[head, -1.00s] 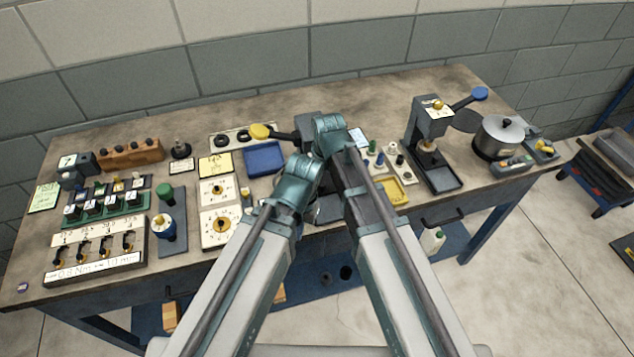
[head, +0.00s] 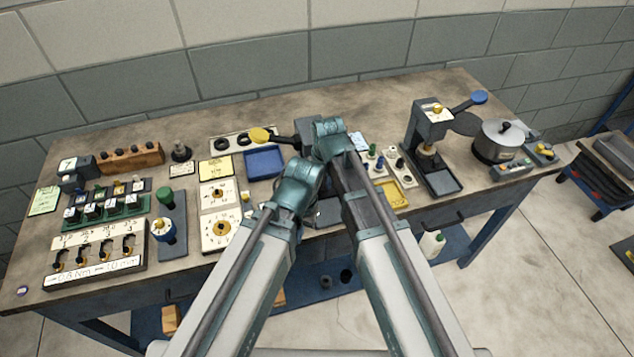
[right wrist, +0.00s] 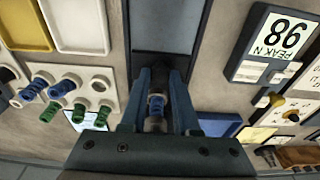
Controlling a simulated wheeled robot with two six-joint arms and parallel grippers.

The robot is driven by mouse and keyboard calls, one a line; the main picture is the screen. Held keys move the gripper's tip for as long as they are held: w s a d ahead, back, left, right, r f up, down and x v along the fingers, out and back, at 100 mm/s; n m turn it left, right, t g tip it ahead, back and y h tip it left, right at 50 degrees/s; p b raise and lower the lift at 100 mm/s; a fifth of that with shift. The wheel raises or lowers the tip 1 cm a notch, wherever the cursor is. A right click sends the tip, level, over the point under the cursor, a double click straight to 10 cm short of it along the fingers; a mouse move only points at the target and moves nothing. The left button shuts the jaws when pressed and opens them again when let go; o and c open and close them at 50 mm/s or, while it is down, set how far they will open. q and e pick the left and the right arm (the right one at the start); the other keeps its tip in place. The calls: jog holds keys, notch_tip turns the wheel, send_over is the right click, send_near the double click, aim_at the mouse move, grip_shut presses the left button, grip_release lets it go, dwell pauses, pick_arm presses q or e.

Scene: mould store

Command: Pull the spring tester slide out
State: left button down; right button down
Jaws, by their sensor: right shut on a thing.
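The spring tester (head: 308,125) stands at the back middle of the bench, with a yellow-knobbed lever (head: 260,134) out to its left. My arms hide most of it in the head view. In the right wrist view its grey slide channel (right wrist: 167,30) runs up the middle. My right gripper (right wrist: 160,75) is at that channel with its fingers close together, shut on the slide's dark front part. The exact contact is hard to see. A blue spring on a pale post (right wrist: 156,104) shows between the fingers. My left arm is bent in front of the tester; its gripper is hidden.
A blue tray (head: 264,162) and dial cards (head: 219,228) lie to the left. Springs on pegs (right wrist: 62,88) and a yellow tray (head: 391,194) are to the right. A second press (head: 430,125) and a pot (head: 503,140) stand farther right.

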jog(key=shift+s, duration=0.15)
jog(key=shift+s+d, duration=0.3)
jog(key=shift+s, duration=0.6)
jog(key=shift+s+d, duration=0.3)
jog(key=shift+s, duration=0.55)
jog(key=shift+s+d, duration=0.3)
jog(key=shift+s, duration=0.65)
jog(key=shift+s+d, duration=0.3)
jog(key=shift+s, duration=0.75)
jog(key=shift+s+d, duration=0.25)
jog(key=shift+s, duration=0.4)
jog(key=shift+s+d, duration=0.25)
jog(key=shift+s, duration=0.4)
grip_release()
jog(key=shift+r, duration=0.1)
